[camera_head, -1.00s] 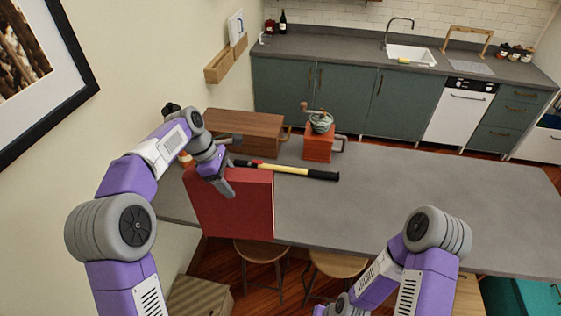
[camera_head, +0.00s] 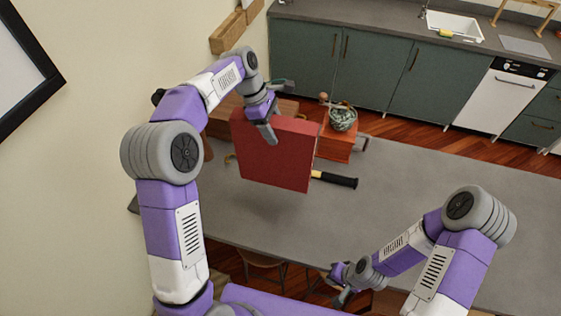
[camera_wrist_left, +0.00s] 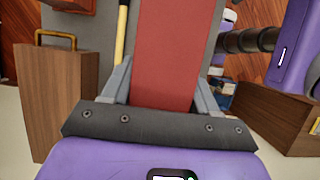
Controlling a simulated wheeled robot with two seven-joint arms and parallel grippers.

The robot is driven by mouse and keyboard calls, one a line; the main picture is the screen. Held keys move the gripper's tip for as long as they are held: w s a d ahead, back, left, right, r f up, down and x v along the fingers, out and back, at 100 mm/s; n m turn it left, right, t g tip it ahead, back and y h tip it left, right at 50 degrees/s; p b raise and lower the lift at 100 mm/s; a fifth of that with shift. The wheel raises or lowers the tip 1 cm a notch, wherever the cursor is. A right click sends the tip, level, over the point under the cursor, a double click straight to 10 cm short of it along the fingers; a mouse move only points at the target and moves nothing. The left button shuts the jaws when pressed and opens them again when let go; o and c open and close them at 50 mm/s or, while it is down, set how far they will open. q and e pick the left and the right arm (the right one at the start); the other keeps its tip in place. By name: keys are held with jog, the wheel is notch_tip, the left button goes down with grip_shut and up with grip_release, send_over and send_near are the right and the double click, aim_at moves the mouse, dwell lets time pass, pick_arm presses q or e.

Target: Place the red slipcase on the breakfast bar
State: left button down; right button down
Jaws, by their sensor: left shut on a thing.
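The red slipcase (camera_head: 275,155) is upright in the head view, with its broad face toward me, over the grey breakfast bar (camera_head: 420,215). My left gripper (camera_head: 272,112) is shut on its top edge. In the left wrist view the slipcase (camera_wrist_left: 168,55) stands between the two fingers of the left gripper (camera_wrist_left: 163,85). A shadow on the bar below suggests the slipcase is a little above the surface. My right gripper (camera_head: 343,285) is low in the head view, in front of the bar's near edge and empty; its fingers are too small to judge.
The bar is clear to the right. Stools (camera_head: 262,259) stand under the near edge.

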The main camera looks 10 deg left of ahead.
aim_at(275, 149)
pick_arm(q)
jog(key=shift+w+f, duration=0.1)
jog(key=shift+f, duration=0.1)
jog(key=shift+w+f+p, duration=0.1)
jog(key=shift+f+p, duration=0.2)
jog(key=shift+f, duration=4.25)
jog(key=shift+d+f, duration=0.1)
jog(key=shift+c, duration=1.5)
grip_release()
jog(key=shift+s+f, duration=0.15)
jog(key=shift+s, duration=0.05)
jog(key=v, duration=1.2)
